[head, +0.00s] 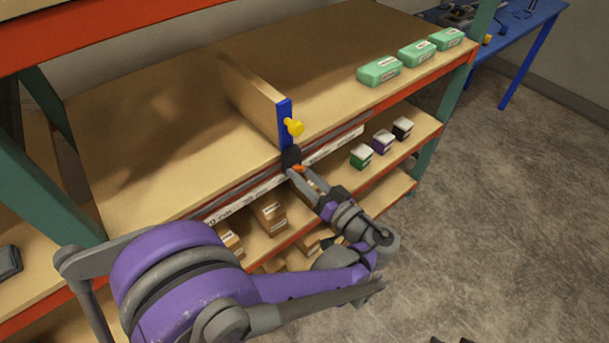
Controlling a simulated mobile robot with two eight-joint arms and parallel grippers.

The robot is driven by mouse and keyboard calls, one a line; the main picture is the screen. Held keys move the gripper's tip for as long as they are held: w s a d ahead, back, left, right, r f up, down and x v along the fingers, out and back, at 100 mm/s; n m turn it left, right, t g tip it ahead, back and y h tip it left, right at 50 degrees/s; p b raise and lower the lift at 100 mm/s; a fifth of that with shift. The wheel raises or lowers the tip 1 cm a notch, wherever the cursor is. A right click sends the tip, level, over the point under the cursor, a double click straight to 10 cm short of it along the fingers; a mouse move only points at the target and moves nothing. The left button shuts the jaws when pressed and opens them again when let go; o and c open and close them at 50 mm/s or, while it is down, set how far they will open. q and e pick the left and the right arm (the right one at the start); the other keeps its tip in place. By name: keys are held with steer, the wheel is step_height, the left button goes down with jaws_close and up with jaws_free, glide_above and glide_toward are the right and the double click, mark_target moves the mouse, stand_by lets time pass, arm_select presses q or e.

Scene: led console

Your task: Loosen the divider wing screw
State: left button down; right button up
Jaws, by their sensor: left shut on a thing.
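The divider (252,97) is an upright wooden board standing on the top shelf, with a blue bracket (285,121) on its front end. The yellow wing screw (294,127) sticks out from the right side of this bracket. My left gripper (291,158) is at the bracket's lower end by the shelf's front edge, just below the wing screw and apart from its yellow head. It is shut on the bracket's lower end; its dark fingers hide the exact contact. Only small dark tips, seemingly of my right gripper (452,341), show at the bottom edge.
The top shelf (150,130) is bare left of the divider. Several green packs (379,71) lie at its right end. Small boxes (361,157) and brown cartons (270,213) stand on the shelf below. A blue table (535,22) is at the back right. The right floor is clear.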

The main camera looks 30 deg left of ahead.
arm_select(q)
steer(key=n, duration=0.5)
steer(key=shift+w+n, duration=0.1)
steer(key=shift+n, duration=0.2)
stand_by(0.4)
steer(key=c, duration=0.8)
jaws_free()
steer(key=o, duration=0.5)
steer(key=shift+a, duration=0.15)
steer(key=v, duration=1.1)
steer(key=shift+f, duration=0.1)
